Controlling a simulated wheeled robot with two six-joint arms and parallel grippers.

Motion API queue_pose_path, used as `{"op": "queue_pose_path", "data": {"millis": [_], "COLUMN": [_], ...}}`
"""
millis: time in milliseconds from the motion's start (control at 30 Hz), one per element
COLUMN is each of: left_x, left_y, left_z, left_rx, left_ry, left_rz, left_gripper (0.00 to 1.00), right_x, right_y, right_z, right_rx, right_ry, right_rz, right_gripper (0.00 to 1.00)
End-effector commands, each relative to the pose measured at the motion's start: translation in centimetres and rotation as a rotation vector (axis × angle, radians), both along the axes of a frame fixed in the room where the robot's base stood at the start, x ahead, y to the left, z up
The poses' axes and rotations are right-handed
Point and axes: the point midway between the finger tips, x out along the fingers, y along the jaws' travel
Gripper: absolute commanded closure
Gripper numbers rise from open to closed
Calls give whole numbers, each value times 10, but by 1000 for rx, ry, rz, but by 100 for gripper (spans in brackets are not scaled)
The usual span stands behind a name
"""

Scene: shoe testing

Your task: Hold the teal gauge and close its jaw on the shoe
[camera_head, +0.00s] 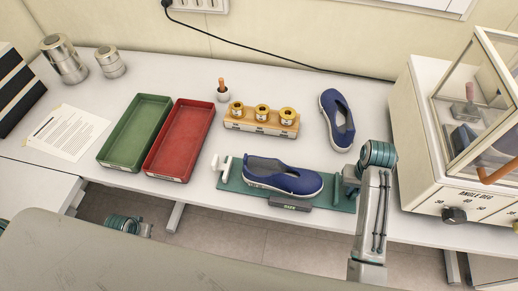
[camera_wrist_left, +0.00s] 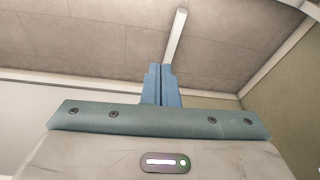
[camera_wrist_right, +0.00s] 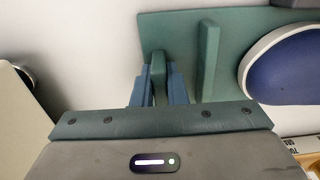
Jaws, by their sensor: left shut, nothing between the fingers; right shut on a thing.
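The teal gauge (camera_head: 230,181) lies flat on the white table with a blue shoe (camera_head: 285,177) with a white sole on it. A white piece stands at the gauge's left end. An upright teal jaw bar (camera_wrist_right: 208,60) stands to the right of the shoe in the head view, with a narrow gap between them. My right gripper (camera_wrist_right: 157,85) is shut on a teal tab (camera_wrist_right: 158,72) at the gauge's right end, outside the bar. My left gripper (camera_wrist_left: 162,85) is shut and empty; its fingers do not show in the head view.
A dark label block (camera_head: 290,204) sits at the gauge's front edge. A second blue shoe (camera_head: 338,120), a wooden rack (camera_head: 261,123) of gold-topped pieces, and red (camera_head: 180,140) and green (camera_head: 135,132) trays stand behind and left. A cream tester (camera_head: 440,160) stands close right of my right arm.

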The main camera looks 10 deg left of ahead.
Motion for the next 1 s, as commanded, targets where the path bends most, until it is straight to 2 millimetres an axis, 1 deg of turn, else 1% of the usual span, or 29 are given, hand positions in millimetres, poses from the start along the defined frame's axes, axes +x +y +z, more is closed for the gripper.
{"op": "queue_pose_path", "data": {"millis": [33, 67, 100, 167, 200, 300, 467, 500, 533, 600, 667, 700, 800, 900, 1000], "left_x": [14, 21, 28, 37, 41, 47, 46, 52, 62, 86, 103, 114, 136, 150, 157], "left_y": [1, -1, -4, -11, -17, -33, -62, -71, -79, -91, -100, -106, -119, -128, -134], "left_z": [26, 40, 58, 85, 102, 139, 192, 210, 223, 245, 263, 275, 304, 326, 338], "left_rx": [-11, -23, -38, -59, -74, -106, -149, -171, -198, -259, -307, -337, -406, -458, -490], "left_ry": [-11, -12, -14, -10, -6, 7, 40, 33, 12, -37, -77, -102, -156, -193, -212], "left_rz": [-22, -33, -51, -82, -105, -162, -262, -286, -293, -286, -282, -281, -280, -281, -281], "left_gripper": [100, 100, 100, 100, 100, 100, 100, 100, 100, 100, 100, 100, 100, 100, 100], "right_x": [0, 0, 0, 0, 0, 0, 0, 0, 0, 0, 0, 0, 0, 0, 0], "right_y": [0, 0, 0, 0, 0, 0, 0, 0, 0, 0, 0, 0, 0, 0, 0], "right_z": [0, 0, 0, 0, 0, 0, 0, 0, 0, 0, 0, 0, 0, 0, 0], "right_rx": [0, 0, 0, 0, 0, 0, 0, 0, 0, 0, 0, 0, 0, 0, 0], "right_ry": [-1, -1, -1, -1, -1, -1, -1, -1, -1, -1, -1, -1, -1, -1, 0], "right_rz": [0, 0, 0, 0, 0, 0, 0, 0, 0, 0, 0, 0, 0, 0, 0], "right_gripper": [100, 100, 100, 100, 100, 100, 100, 100, 100, 100, 100, 100, 100, 100, 100]}}
